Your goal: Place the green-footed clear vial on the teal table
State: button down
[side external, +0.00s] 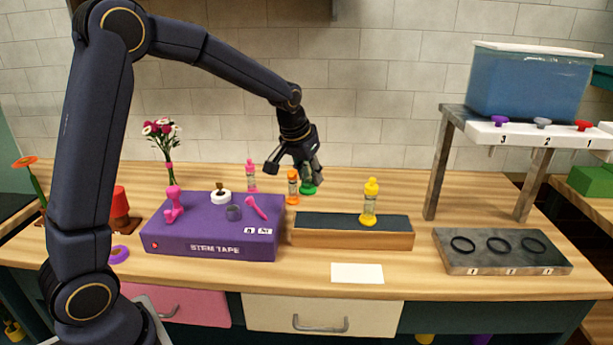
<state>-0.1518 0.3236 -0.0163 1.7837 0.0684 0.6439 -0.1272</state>
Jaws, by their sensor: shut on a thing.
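The green-footed clear vial (309,188) is at the back middle of the wooden counter, right of the orange-footed vial (293,187). Its green foot shows at or just above the counter; I cannot tell whether it touches. My gripper (306,176) points down around its upper part and is shut on it, hiding most of its body. No surface is clearly marked as the teal table; a low wooden block with a dark slate-teal top (325,226) stands in front, and the counter's front panels (450,317) are dark teal.
A yellow-footed vial (370,203) stands on the block. A pink vial (251,176) stands behind the purple stem tape box (212,238). A white card (357,273) lies in front. A grey ring tray (503,263) and raised shelf (482,123) are at right.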

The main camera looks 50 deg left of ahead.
jog(key=shift+n, duration=0.3)
jog(key=w+a+f, duration=0.1)
jog(key=w+f, duration=0.3)
jog(key=w+a+f, duration=0.2)
jog(key=w+f, duration=0.2)
jog(key=w, duration=0.1)
jog(key=w+a+f, duration=0.1)
jog(key=w+f, duration=0.2)
jog(key=w, duration=0.1)
jog(key=shift+w+a+f, duration=0.25)
jog(key=shift+a+f, duration=0.15)
jog(key=shift+w+f, duration=0.1)
jog(key=shift+f, duration=1.45)
jog(key=shift+f, duration=0.15)
jog(key=c, duration=0.9)
grip_release()
jog(key=shift+o, duration=0.2)
